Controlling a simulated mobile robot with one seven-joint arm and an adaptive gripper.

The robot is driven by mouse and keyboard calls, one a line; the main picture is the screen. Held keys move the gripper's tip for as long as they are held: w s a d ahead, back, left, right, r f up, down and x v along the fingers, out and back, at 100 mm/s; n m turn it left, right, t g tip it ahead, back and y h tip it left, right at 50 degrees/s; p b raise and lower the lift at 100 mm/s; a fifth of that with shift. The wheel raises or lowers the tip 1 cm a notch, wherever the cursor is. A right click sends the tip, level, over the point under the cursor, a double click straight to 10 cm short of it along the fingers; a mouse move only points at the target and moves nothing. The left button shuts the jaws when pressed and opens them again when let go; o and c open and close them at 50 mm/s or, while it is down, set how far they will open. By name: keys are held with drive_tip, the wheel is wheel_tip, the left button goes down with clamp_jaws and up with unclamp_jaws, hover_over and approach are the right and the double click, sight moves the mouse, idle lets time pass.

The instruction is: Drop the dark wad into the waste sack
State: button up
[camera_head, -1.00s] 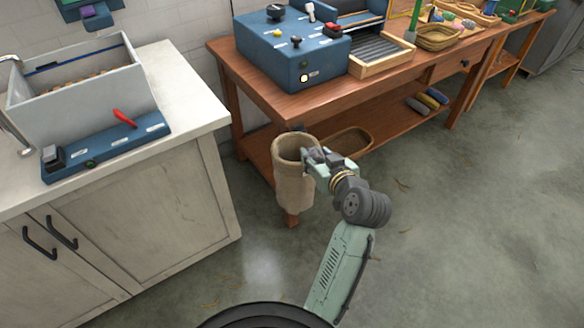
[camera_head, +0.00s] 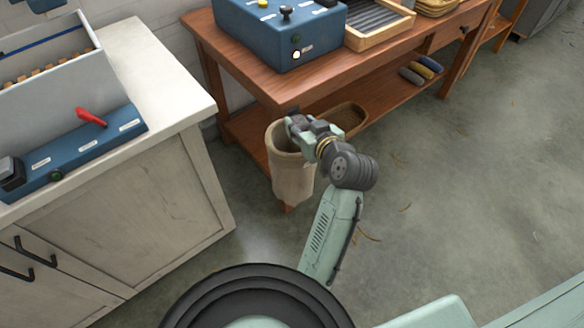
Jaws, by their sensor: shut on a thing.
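The waste sack (camera_head: 292,182) is a tan cloth sack with a rolled open rim, hanging at the near left end of the wooden table. My gripper (camera_head: 292,124) is over the sack's mouth, at its far right side, with the arm reaching in from the right. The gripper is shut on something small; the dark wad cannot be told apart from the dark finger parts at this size. The inside of the sack shows only in part, and its bottom is hidden.
The wooden table (camera_head: 345,68) carries a blue machine (camera_head: 280,30) and a slatted tray (camera_head: 377,30). A basket (camera_head: 350,117) and several skeins (camera_head: 420,70) lie on its lower shelf. A pale cabinet (camera_head: 120,200) with a blue control strip stands left.

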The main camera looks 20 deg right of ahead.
wheel_tip(320, 180, down, 3)
drive_tip(key=shift+r+b, duration=0.2)
drive_tip(key=shift+b, duration=0.45)
drive_tip(key=o, duration=0.8)
drive_tip(key=shift+r, duration=0.1)
drive_tip(key=a+v, duration=0.1)
drive_tip(key=v, duration=1)
drive_tip(key=shift+s+d, duration=0.45)
drive_tip(key=shift+d, duration=0.05)
drive_tip(key=shift+r, duration=0.1)
